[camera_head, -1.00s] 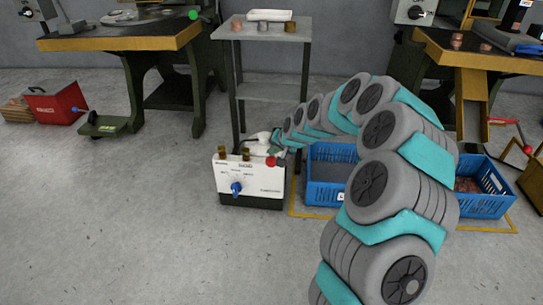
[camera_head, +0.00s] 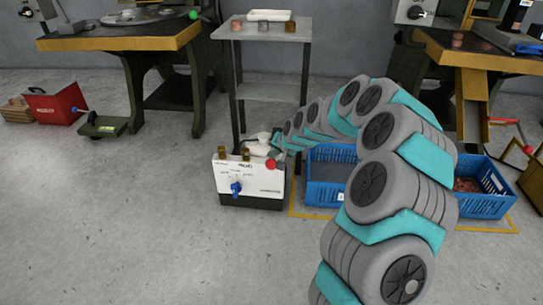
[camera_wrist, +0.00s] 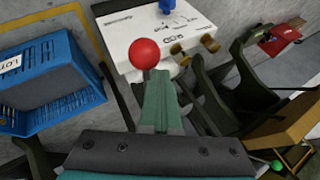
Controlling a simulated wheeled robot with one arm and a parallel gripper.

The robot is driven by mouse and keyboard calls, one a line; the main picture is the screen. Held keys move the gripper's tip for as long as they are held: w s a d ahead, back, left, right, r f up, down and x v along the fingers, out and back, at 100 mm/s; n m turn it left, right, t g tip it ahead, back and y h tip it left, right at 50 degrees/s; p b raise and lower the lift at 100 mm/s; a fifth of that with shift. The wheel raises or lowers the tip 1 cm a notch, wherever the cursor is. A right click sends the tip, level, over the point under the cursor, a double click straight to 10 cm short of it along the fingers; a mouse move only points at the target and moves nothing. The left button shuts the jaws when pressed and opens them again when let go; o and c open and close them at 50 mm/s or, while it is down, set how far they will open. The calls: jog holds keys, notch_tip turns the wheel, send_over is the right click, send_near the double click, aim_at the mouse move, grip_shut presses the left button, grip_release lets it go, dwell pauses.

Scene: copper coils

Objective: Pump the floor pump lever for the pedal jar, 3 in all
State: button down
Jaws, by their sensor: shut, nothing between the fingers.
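A white box with a dark base (camera_head: 250,187) stands on the floor left of my arm, with a blue knob (camera_head: 236,188) on its front and brass-coloured posts on top. A red ball (camera_head: 270,164) shows at its upper right edge. In the wrist view the red ball (camera_wrist: 144,54) is just beyond my gripper's tips, over the box's white face (camera_wrist: 170,35). My gripper (camera_wrist: 157,76) is shut and empty, its teal fingers together. Whether the fingers touch the ball cannot be told, and any lever arm under it is hidden. No jar can be made out for sure.
A grey metal stand (camera_head: 270,33) is behind the box. Blue crates (camera_head: 325,193) stand to its right, partly behind my arm. A green pedal-like device (camera_head: 103,125) and a red box (camera_head: 55,105) are at the far left. The floor in front and to the left is clear.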

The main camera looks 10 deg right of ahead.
aim_at(273, 164)
jog(key=shift+s+a+f+b, duration=0.1)
jog(key=shift+f+b, duration=0.15)
jog(key=shift+f, duration=0.5)
jog(key=shift+s+f+b, duration=0.15)
jog(key=shift+f+b, duration=0.15)
jog(key=shift+f, duration=0.5)
jog(key=shift+s+a+f+b, duration=0.1)
jog(key=shift+f+b, duration=0.15)
jog(key=shift+f, duration=0.5)
dwell(1.8)
jog(key=shift+r, duration=0.15)
dwell(0.4)
jog(key=shift+w+d+r+p, duration=0.1)
jog(key=shift+w+r+p, duration=0.2)
jog(key=shift+r, duration=0.85)
jog(key=shift+w+d+r+p, duration=0.1)
jog(key=shift+r+p, duration=0.25)
jog(key=shift+r, duration=0.85)
jog(key=shift+w+d+r+p, duration=0.15)
jog(key=shift+r+p, duration=0.2)
jog(key=shift+r, duration=0.8)
jog(key=shift+a, duration=0.1)
jog(key=shift+w+r+p, duration=0.2)
jog(key=shift+r+p, duration=0.2)
jog(key=shift+r, duration=0.85)
jog(key=shift+w+r+p, duration=0.15)
jog(key=shift+r+p, duration=0.2)
jog(key=shift+r, duration=0.85)
